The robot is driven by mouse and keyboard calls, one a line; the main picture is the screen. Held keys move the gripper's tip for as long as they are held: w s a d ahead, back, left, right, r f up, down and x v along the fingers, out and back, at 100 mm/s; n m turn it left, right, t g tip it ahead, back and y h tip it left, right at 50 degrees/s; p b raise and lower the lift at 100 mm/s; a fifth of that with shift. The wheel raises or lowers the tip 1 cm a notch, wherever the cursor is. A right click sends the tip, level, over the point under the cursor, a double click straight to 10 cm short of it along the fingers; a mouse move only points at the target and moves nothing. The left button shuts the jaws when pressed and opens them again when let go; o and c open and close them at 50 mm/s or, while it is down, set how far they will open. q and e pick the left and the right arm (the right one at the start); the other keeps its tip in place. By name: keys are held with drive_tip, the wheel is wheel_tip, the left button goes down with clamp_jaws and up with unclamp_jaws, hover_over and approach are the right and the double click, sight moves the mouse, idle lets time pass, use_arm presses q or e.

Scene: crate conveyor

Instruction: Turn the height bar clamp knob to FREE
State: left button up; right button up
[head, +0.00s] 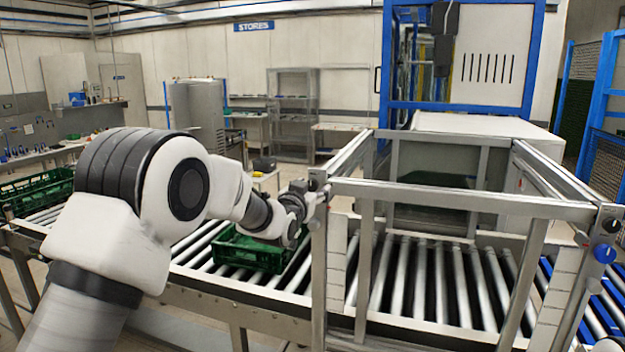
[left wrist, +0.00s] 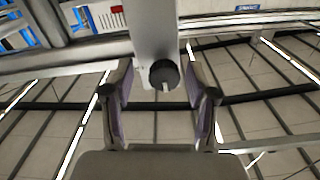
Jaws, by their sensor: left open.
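A round black knob (left wrist: 165,75) with a pale pointer mark sits on a light metal post (left wrist: 156,30) in the left wrist view. The mark points down in that picture. My left gripper (left wrist: 160,88) is open, with one finger on each side of the knob and a gap to it on both sides. In the head view my left gripper (head: 312,194) is at the left front post (head: 319,260) of the metal frame; the knob there is hidden or too small to tell. No FREE lettering is readable. My right gripper is not in view.
A green crate (head: 240,248) lies on the roller conveyor (head: 425,280) behind my left arm. Another green crate (head: 35,192) is at far left. The frame's top front bar (head: 460,196) crosses to a right post with a black knob (head: 611,225) and blue knob (head: 605,252).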

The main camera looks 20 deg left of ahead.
use_arm(q)
drive_tip(key=shift+s+a+r, duration=0.1)
drive_tip(key=shift+a, duration=0.25)
drive_tip(key=shift+d, duration=0.1)
clamp_jaws()
